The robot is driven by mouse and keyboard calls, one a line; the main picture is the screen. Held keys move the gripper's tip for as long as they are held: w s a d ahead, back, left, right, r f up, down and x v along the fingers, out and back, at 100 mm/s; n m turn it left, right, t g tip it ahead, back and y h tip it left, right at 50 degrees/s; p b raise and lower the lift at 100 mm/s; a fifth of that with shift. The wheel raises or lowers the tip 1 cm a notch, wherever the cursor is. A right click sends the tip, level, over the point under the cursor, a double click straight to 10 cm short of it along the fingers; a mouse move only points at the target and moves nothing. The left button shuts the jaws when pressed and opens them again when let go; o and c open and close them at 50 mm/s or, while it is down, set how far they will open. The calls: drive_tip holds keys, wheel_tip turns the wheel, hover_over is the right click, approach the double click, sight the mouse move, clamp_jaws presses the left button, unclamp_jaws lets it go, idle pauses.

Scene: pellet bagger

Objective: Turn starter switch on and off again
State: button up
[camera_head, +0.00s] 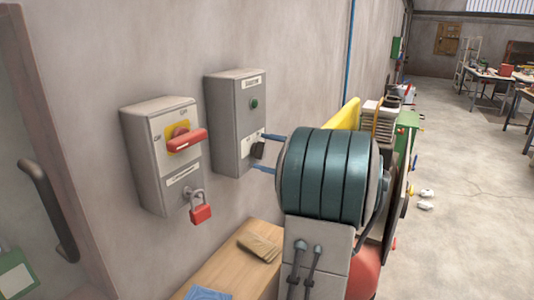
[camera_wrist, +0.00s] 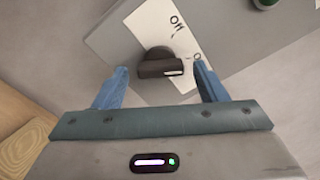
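The starter switch is a black knob (camera_head: 258,149) low on the front of the right grey wall box (camera_head: 222,118). In the wrist view the knob (camera_wrist: 157,60) sits on a white label plate (camera_wrist: 187,35) with handwritten lettering that seems to include "Off". A short white mark on the knob's grip lies near its right end. My gripper (camera_head: 267,153) is open, its two blue fingertips one above the other in the head view. In the wrist view my gripper (camera_wrist: 161,72) has a finger on each side of the knob, with visible gaps on both sides.
A green button (camera_head: 254,104) is higher on the same box; it also shows in the wrist view (camera_wrist: 264,3). The left wall box (camera_head: 145,160) has a red handle (camera_head: 187,140) on yellow and a red padlock (camera_head: 201,212). A wooden surface (camera_head: 222,268) lies below.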

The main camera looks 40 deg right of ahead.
drive_tip(key=shift+s, duration=0.1)
drive_tip(key=b+v, duration=0.2)
drive_tip(key=v, duration=1.1)
drive_tip(key=shift+s+b, duration=0.3)
